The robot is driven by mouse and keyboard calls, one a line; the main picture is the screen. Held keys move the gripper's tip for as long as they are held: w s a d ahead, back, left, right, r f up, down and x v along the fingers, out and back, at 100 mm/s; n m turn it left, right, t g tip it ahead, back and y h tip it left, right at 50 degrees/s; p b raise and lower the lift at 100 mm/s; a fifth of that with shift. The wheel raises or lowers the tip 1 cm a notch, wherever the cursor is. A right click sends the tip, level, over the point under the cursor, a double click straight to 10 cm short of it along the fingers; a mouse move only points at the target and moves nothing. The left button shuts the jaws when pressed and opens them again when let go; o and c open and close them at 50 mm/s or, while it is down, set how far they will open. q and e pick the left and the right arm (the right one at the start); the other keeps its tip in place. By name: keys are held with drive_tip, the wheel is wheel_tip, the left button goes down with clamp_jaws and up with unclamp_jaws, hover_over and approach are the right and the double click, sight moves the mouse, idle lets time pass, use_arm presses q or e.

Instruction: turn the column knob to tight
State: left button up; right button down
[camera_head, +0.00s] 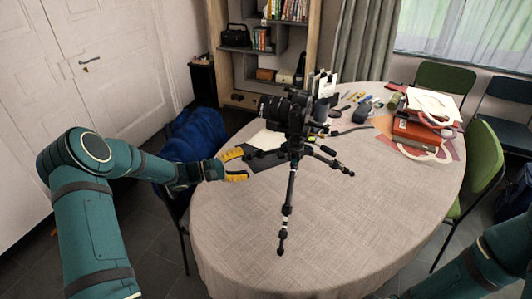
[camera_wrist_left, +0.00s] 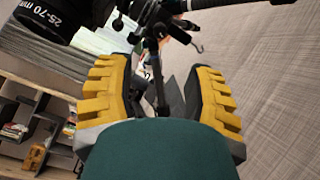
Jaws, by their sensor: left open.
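A black tripod (camera_head: 288,200) stands on the round table, with a black camera (camera_head: 287,111) and long lens on top. The column knob is too small to make out for certain in either view. My left gripper (camera_head: 240,164) is open, with yellow finger pads, just left of the tripod below the camera. In the left wrist view my left gripper (camera_wrist_left: 158,92) has its pads spread on either side, with tripod parts (camera_wrist_left: 158,55) showing between and beyond them. I cannot tell whether it touches them. My right arm shows at the lower right; its gripper is outside the frame.
The table (camera_head: 330,235) has a light cloth and is clear in front. Red boxes and papers (camera_head: 418,128) lie at the right, with small items behind the tripod. Green chairs (camera_head: 484,165), a blue bag (camera_head: 195,135) and a shelf surround it.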

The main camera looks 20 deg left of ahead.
sight(280, 156)
use_arm(q)
drive_tip(key=w+d+n+p, duration=0.1)
drive_tip(key=w+d+n, duration=0.1)
drive_tip(key=d, duration=0.1)
drive_tip(key=w+d+n+p, duration=0.2)
drive_tip(key=w+d, duration=0.1)
drive_tip(key=w+d+n+p, duration=0.1)
drive_tip(key=w+d, duration=0.1)
drive_tip(key=d, duration=0.2)
drive_tip(key=shift+w+r+n, duration=0.1)
drive_tip(key=shift+w+n, duration=0.2)
drive_tip(key=shift+n, duration=0.1)
use_arm(e)
drive_tip(key=r, duration=0.6)
drive_tip(key=shift+s+a, duration=0.1)
drive_tip(key=shift+s, duration=0.3)
use_arm(q)
clamp_jaws()
drive_tip(key=shift+m+b, duration=0.6)
drive_tip(key=shift+b, duration=0.2)
drive_tip(key=shift+m+b, duration=0.4)
drive_tip(key=shift+b, duration=0.05)
use_arm(e)
drive_tip(key=f, duration=0.2)
drive_tip(key=shift+s+f, duration=0.25)
drive_tip(key=shift+f, duration=0.1)
